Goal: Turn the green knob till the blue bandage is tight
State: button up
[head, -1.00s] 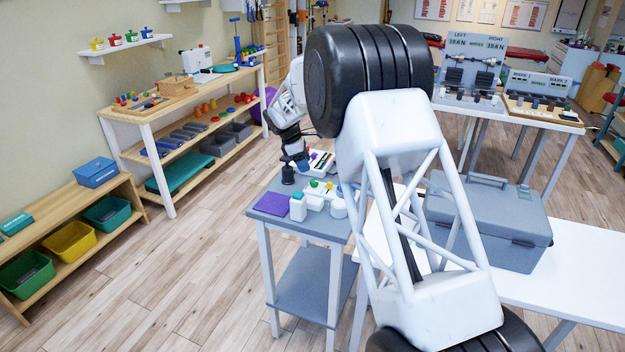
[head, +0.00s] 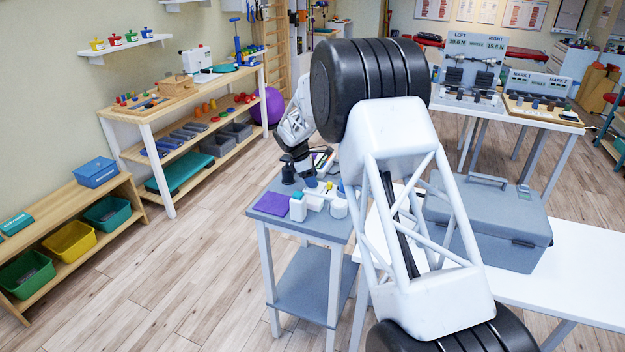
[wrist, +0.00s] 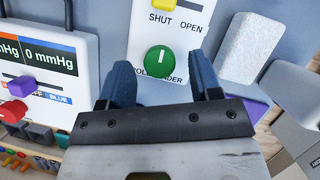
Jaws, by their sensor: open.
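The green knob (wrist: 160,60) with a white pointer mark sits on a white panel (wrist: 180,38) in the wrist view. The panel carries a yellow slider (wrist: 164,3) and the words SHUT and OPEN; lettering below the knob is partly covered. My gripper (wrist: 163,72) is open, its two blue fingers to the left and right of the knob with gaps showing. I cannot tell whether the fingertips are level with the knob. In the head view my gripper (head: 310,183) is over the small grey table and covers the knob. I cannot make out the blue bandage.
A white gauge unit (wrist: 45,50) left of the panel reads 0 mmHg and has purple and red knobs. A white block (wrist: 250,50) and a purple mat (wrist: 245,112) lie to the right. A grey case (head: 490,225) stands on the white table.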

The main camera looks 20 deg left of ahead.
jog(key=shift+w+d+f, duration=0.1)
jog(key=shift+d+f, duration=0.05)
jog(key=shift+f, duration=0.2)
jog(key=c, duration=0.9)
jog(key=shift+m, duration=0.3)
jog(key=m+g, duration=0.1)
jog(key=m, duration=0.3)
jog(key=shift+w+g, duration=0.15)
jog(key=shift+g, duration=0.25)
jog(key=m+g, duration=0.1)
jog(key=m, duration=0.2)
jog(key=shift+w+m, duration=0.1)
jog(key=shift+m, duration=0.2)
jog(key=m+g, duration=0.2)
jog(key=m, duration=0.2)
jog(key=shift+w+y, duration=0.1)
jog(key=shift+y, duration=0.3)
jog(key=shift+d+m+g+y, duration=0.1)
jog(key=shift+m+g+y, duration=0.2)
jog(key=shift+m, duration=0.85)
jog(key=shift+m+g+y, duration=0.1)
jog(key=shift+m+y, duration=0.3)
jog(key=shift+m, duration=0.75)
